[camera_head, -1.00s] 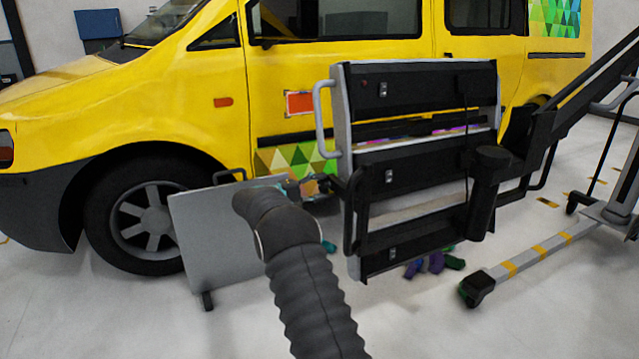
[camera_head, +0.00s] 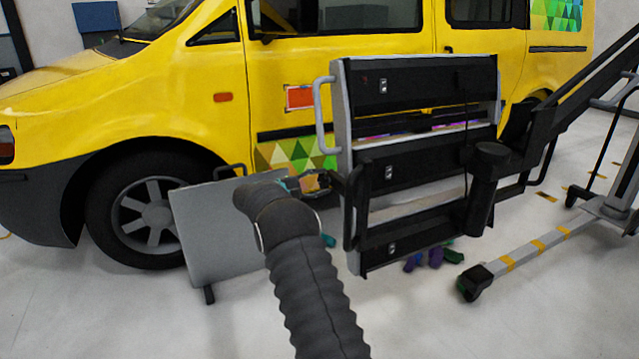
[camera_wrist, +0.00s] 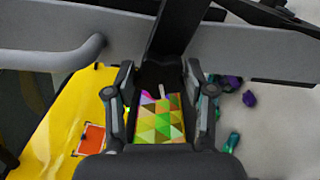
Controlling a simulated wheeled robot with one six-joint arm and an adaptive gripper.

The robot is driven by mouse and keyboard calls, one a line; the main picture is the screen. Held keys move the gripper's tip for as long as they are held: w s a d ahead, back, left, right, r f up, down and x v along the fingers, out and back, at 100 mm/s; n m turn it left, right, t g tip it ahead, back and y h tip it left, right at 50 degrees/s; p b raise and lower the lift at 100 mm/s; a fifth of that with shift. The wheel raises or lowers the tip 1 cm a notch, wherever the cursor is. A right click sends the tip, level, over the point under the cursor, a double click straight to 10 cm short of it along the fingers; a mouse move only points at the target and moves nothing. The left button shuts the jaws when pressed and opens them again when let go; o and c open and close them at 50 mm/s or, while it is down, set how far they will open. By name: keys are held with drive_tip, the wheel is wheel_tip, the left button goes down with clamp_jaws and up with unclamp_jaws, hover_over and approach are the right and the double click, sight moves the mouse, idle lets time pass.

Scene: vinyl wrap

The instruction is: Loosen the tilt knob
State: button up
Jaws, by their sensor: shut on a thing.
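The lamp panel (camera_head: 425,100), with three black modules in a grey frame, hangs in front of the yellow van in the head view. A black bar handle (camera_head: 350,215) stands along its left edge. My gripper (camera_head: 325,182) is at the upper end of this handle. In the wrist view, a black bar (camera_wrist: 172,45) runs down between the fingers of my gripper (camera_wrist: 160,75), which appear shut on it, though the contact is partly hidden. A black cylindrical joint (camera_head: 490,165) sits at the panel's right. I cannot pick out the tilt knob for certain.
The yellow van (camera_head: 340,75) fills the background. A grey board (camera_head: 215,235) stands low behind my arm. A grey tube handle (camera_head: 320,115) sticks out above my gripper. The stand's wheeled leg (camera_head: 535,250) lies at the right. Front floor is clear.

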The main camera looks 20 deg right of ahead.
drive_tip(key=o, duration=1.1)
drive_tip(key=shift+o, duration=0.2)
drive_tip(key=shift+a, duration=0.1)
drive_tip(key=a, duration=1.1)
drive_tip(key=shift+s+a, duration=0.2)
drive_tip(key=shift+a, duration=0.2)
